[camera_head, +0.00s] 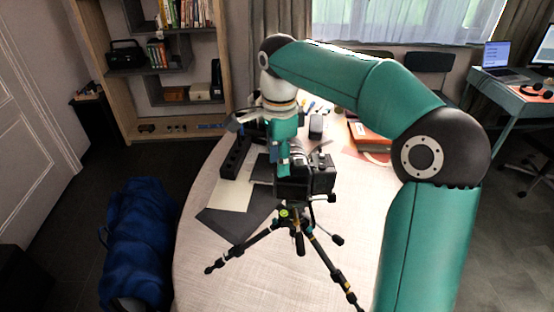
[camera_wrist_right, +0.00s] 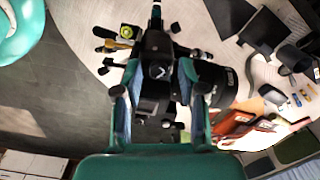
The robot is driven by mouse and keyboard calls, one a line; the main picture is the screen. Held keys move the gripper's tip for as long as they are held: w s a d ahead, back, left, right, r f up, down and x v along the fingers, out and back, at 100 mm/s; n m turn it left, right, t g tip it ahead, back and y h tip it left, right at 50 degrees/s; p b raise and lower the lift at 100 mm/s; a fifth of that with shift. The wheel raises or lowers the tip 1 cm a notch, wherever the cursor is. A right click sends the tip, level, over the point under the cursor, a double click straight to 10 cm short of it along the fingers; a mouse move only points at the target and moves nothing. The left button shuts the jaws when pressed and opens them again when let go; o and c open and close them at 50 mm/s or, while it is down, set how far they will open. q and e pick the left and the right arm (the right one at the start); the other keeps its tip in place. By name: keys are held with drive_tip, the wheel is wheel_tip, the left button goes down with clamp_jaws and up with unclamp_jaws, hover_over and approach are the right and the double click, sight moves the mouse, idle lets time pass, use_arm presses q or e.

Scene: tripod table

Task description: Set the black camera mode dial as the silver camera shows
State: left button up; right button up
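The black camera (camera_head: 305,180) stands on a tripod (camera_head: 292,222) on the round table. My right gripper (camera_head: 283,160) reaches down from above onto the camera's left part and hides some of its top. In the right wrist view the black camera (camera_wrist_right: 155,72) and its lens (camera_wrist_right: 215,82) show below the gripper. The two fingers of my right gripper (camera_wrist_right: 158,80) stand apart, with part of the camera between them; I cannot tell whether they touch it. The mode dial is not clear in either view. I cannot make out a silver camera. My left gripper is not in view.
A black box with holes (camera_head: 236,157) and flat dark and pale sheets (camera_head: 235,222) lie left of the tripod. An orange book (camera_head: 370,137) lies at the back right. The tripod legs spread across the front of the table (camera_head: 215,285). A blue bag (camera_head: 143,240) is beside the table.

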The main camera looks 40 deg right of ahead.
drive_tip(key=shift+r, duration=0.1)
wheel_tip(320, 180, up, 12)
idle(0.8)
drive_tip(key=shift+m, duration=0.3)
